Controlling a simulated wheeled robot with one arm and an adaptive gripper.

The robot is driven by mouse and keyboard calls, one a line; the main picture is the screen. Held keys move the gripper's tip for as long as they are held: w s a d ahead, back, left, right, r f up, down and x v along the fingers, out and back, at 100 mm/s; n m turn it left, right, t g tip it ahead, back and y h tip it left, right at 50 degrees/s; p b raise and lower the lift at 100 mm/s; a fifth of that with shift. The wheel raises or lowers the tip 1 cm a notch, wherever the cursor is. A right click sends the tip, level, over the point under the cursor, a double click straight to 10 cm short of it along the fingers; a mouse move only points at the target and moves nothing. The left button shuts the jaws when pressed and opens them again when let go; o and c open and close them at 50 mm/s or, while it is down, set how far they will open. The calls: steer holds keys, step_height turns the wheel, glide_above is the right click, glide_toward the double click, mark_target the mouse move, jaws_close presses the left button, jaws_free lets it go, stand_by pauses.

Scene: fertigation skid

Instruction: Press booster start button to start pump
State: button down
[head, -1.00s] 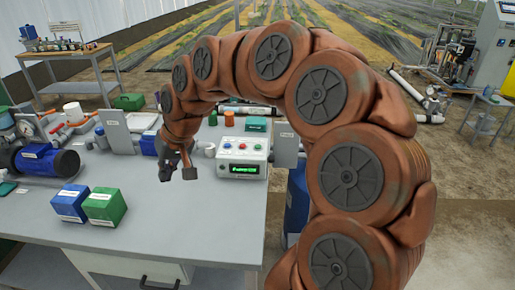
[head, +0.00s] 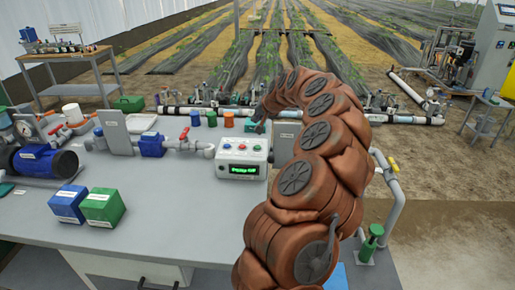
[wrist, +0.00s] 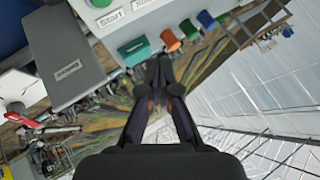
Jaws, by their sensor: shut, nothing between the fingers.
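The pale control box (head: 242,158) stands on the grey bench. It has a row of small coloured buttons (head: 242,147) on top and a green lit display (head: 242,170) on its front. The display text is too small to read surely. My gripper (head: 261,121) is just behind and right of the box, partly hidden by my arm, and apart from the buttons. In the wrist view, my gripper (wrist: 158,65) is shut and empty. There, part of a labelled panel reading "Start" (wrist: 112,18) shows at the top edge, left of the fingertips.
A teal box (wrist: 135,50) and an orange cup (wrist: 170,40) lie near the fingertips in the wrist view. Grey upright plates (head: 283,143), a blue valve (head: 151,145), and blue and green boxes (head: 103,207) stand on the bench. The bench front (head: 170,225) is clear.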

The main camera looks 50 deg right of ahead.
steer(key=shift+s+d+f, duration=0.2)
steer(key=shift+d, duration=0.25)
steer(key=shift+f, duration=0.15)
steer(key=b, duration=0.2)
glide_above(259, 147)
step_height(259, 147, down, 7)
steer(key=shift+f, duration=0.8)
steer(key=shift+f+b, duration=0.1)
steer(key=shift+b, duration=0.25)
stand_by(0.7)
steer(key=shift+f+b, duration=0.3)
